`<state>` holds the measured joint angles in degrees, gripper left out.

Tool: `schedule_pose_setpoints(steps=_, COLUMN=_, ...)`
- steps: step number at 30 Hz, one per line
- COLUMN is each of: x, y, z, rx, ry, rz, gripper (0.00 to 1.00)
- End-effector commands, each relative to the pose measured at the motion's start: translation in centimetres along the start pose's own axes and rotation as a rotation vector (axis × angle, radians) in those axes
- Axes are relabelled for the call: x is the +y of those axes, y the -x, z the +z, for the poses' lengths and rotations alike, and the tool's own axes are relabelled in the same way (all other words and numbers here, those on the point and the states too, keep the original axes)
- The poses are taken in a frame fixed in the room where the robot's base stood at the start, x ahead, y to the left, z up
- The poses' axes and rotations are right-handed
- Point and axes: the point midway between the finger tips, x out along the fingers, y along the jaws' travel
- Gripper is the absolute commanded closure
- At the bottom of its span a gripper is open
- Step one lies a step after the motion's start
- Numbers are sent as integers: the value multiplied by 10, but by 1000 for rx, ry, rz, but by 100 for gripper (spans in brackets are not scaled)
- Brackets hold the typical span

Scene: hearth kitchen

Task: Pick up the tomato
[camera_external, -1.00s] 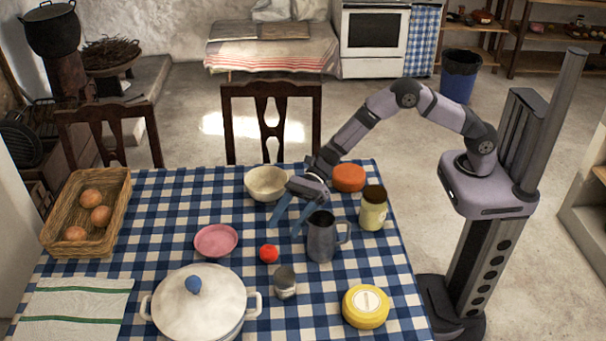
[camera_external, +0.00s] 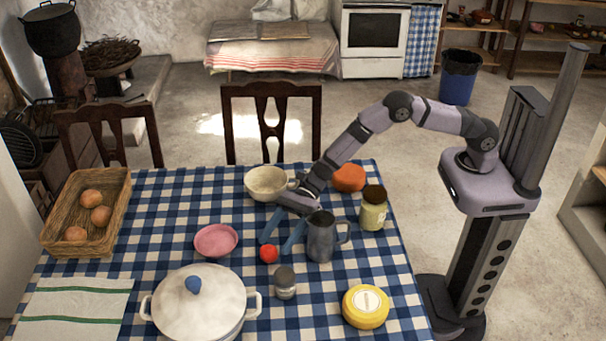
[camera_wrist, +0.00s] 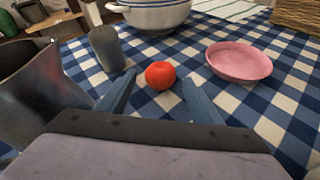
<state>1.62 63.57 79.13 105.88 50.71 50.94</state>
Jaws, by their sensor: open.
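The tomato (camera_external: 268,254) is small, round and red and sits on the checked tablecloth. It also shows in the wrist view (camera_wrist: 160,75), just beyond my fingertips and roughly centred between them. My gripper (camera_external: 279,246) is low over the table with its blue fingers spread. In the wrist view my gripper (camera_wrist: 158,88) is open, with nothing between the fingers. In the external view the left fingertip is close to the tomato; I cannot tell whether it touches.
A grey metal pitcher (camera_external: 322,240) stands close to the right finger. A small shaker (camera_external: 285,283) stands in front of the tomato. A pink plate (camera_external: 216,240) is to the left, a bowl (camera_external: 267,184) behind, and a white lidded pot (camera_external: 200,305) in front.

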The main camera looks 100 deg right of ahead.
Motion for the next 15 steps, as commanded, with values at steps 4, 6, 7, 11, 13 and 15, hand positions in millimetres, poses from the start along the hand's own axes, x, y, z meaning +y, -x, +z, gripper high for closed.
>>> schedule_pose_setpoints(steps=4, x=0, y=-17, z=0, rx=1, ry=1, rz=1, gripper=40)
schedule_pose_setpoints(steps=6, x=0, y=-23, z=1, rx=0, ry=1, rz=1, gripper=40)
schedule_pose_setpoints(steps=7, x=0, y=-25, z=0, rx=1, ry=1, rz=1, gripper=40)
schedule_pose_setpoints(steps=11, x=0, y=-30, z=0, rx=1, ry=1, rz=0, gripper=40)
schedule_pose_setpoints(steps=13, x=-1, y=-31, z=0, rx=0, ry=1, rz=-1, gripper=40)
schedule_pose_setpoints(steps=15, x=-1, y=-31, z=0, rx=0, ry=1, rz=-1, gripper=40)
